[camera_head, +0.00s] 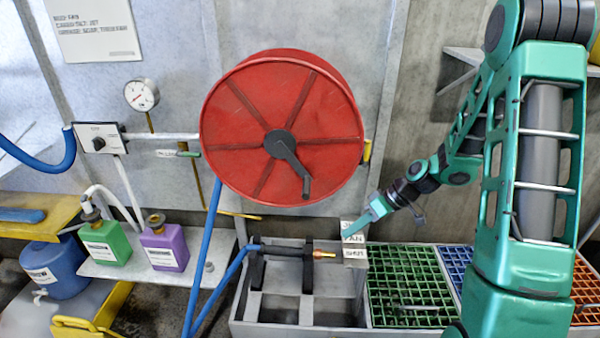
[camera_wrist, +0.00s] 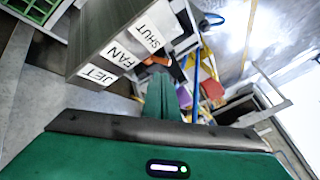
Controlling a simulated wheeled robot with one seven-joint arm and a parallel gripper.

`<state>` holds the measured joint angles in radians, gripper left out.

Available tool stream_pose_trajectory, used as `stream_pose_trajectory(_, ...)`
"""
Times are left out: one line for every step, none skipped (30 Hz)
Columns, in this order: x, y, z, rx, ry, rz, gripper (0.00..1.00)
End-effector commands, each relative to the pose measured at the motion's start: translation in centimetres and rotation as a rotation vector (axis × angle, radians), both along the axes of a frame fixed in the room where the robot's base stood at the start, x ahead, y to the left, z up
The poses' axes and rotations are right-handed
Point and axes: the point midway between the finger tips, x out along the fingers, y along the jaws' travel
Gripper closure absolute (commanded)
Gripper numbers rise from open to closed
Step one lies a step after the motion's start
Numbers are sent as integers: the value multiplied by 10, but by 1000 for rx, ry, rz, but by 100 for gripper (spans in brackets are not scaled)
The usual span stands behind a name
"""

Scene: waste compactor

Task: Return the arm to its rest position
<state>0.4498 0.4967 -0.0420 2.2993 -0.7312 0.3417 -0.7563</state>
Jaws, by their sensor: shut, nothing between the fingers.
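My gripper (camera_head: 366,220) is at the end of my green arm, right of centre in the head view. It is beside a small block with white labels (camera_head: 354,240), close to the labels; I cannot tell whether it touches them. In the wrist view my gripper's green fingers (camera_wrist: 163,98) are together with nothing between them. There the labels read SHUT (camera_wrist: 155,35), FAN (camera_wrist: 119,55) and JET (camera_wrist: 96,74) on a grey box edge, to the left of the fingers.
A red hose reel (camera_head: 282,128) with a dark crank hangs on the wall. A grey bin (camera_head: 300,300) holds a blue hose with a brass tip. A green grate (camera_head: 408,287) lies right of it. Green (camera_head: 106,243) and purple (camera_head: 165,248) jugs stand on a shelf at left.

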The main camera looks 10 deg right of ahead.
Motion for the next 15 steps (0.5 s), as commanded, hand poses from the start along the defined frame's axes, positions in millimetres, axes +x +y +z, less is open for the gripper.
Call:
stream_pose_trajectory(-1,-1,1,-4,2,-2,100)
stream_pose_trajectory(-2,-1,3,-9,6,-3,100)
stream_pose_trajectory(-4,-3,5,-20,14,-8,100)
stream_pose_trajectory(-7,-5,7,-31,22,-12,100)
stream_pose_trajectory(-10,-7,10,-44,31,-19,100)
stream_pose_trajectory(-15,-11,15,-66,49,-31,100)
stream_pose_trajectory(-20,-14,20,-84,62,-41,100)
stream_pose_trajectory(-25,-18,24,-104,78,-56,100)
stream_pose_trajectory(-33,-24,31,-133,101,-77,100)
stream_pose_trajectory(-39,-28,36,-154,119,-94,100)
stream_pose_trajectory(-46,-33,42,-174,136,-114,100)
stream_pose_trajectory(-54,-39,49,-202,158,-142,100)
stream_pose_trajectory(-61,-43,54,-221,176,-163,100)
stream_pose_trajectory(-68,-47,59,-239,192,-185,100)
stream_pose_trajectory(-77,-53,67,-264,212,-216,100)
